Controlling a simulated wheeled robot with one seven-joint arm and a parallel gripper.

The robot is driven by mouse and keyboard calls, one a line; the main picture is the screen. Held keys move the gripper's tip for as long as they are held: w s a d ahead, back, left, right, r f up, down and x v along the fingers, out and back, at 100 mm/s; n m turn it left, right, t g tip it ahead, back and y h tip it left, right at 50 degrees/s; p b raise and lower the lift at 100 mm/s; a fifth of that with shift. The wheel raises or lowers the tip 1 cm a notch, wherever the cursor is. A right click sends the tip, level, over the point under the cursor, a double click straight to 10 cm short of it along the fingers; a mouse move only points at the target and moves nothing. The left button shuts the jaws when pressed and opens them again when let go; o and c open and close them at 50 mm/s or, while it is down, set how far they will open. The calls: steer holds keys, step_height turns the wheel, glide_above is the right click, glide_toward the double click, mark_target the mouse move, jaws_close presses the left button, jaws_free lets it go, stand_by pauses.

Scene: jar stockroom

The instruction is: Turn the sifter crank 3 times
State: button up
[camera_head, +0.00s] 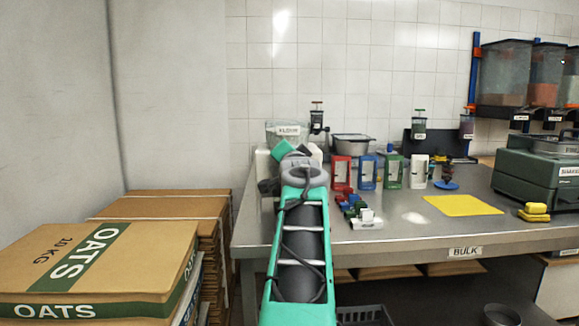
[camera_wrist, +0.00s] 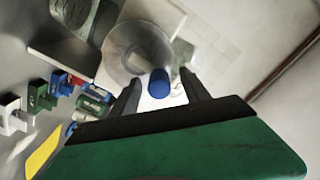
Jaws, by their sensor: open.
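A blue knob (camera_wrist: 158,84), which looks like the sifter's crank handle, shows in the wrist view. My gripper (camera_wrist: 160,77) is open, with one finger on each side of the knob. I cannot tell whether either finger touches it. Behind the knob is a round, pale grey metal body (camera_wrist: 128,48), apparently the sifter, partly blurred. In the head view my arm covers most of this spot at the left end of the bench, and the knob and fingers are hidden there.
The steel bench (camera_head: 390,230) holds a clear FLOUR bin (camera_head: 285,130), a steel pan (camera_head: 352,147), several coloured scoop-like holders (camera_head: 367,172), a yellow mat (camera_head: 463,205) and a green scale (camera_head: 540,175). OATS cartons (camera_head: 110,255) stand at the left. The wall is close behind.

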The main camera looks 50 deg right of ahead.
steer(key=b+v, duration=0.4)
steer(key=v, duration=0.4)
steer(key=shift+s+a, duration=0.1)
